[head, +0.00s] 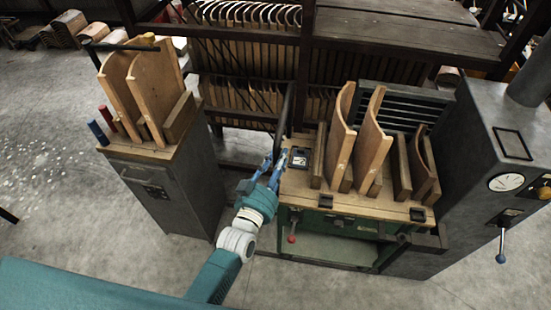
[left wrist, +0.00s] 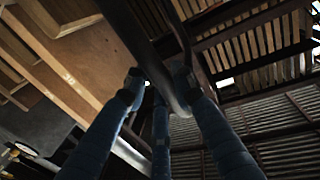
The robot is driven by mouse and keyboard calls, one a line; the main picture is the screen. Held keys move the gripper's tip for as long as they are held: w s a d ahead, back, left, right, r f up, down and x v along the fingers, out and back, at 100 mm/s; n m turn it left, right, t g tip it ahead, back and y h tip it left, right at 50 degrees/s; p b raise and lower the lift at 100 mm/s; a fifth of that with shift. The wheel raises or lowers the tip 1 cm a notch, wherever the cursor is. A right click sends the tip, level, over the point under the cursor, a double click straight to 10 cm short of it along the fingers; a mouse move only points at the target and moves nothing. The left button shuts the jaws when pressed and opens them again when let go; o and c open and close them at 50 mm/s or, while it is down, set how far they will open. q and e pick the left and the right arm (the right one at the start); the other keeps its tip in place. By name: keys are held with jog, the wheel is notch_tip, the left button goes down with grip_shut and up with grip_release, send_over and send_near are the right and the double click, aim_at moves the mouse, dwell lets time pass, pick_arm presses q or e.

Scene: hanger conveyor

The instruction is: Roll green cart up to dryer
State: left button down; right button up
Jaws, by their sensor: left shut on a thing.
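The green cart (head: 340,222) stands in the middle of the head view, with a wooden top carrying curved wooden panels (head: 372,135) upright in blocks. A dark push handle (head: 286,112) rises at its left end. My left gripper (head: 274,165) is at that end. In the left wrist view, my blue fingers (left wrist: 160,85) are closed around a dark bar (left wrist: 150,50), the handle. The grey dryer (head: 480,185), with a round gauge and a lever, stands at the right. The cart's right end is close to it; I cannot tell if they touch. My right gripper is not in view.
A grey cabinet (head: 165,190) with curved wooden pieces on top stands left of the cart. A dark rack (head: 245,70) of wooden parts stands behind. Bare concrete floor (head: 60,170) lies at the left and in front.

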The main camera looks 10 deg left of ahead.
pick_arm(q)
jog(key=shift+s+d, duration=0.1)
jog(key=shift+d, duration=0.2)
jog(key=c, duration=1.6)
grip_release()
jog(key=shift+o, duration=0.8)
jog(key=shift+d, duration=0.15)
jog(key=v, duration=1.2)
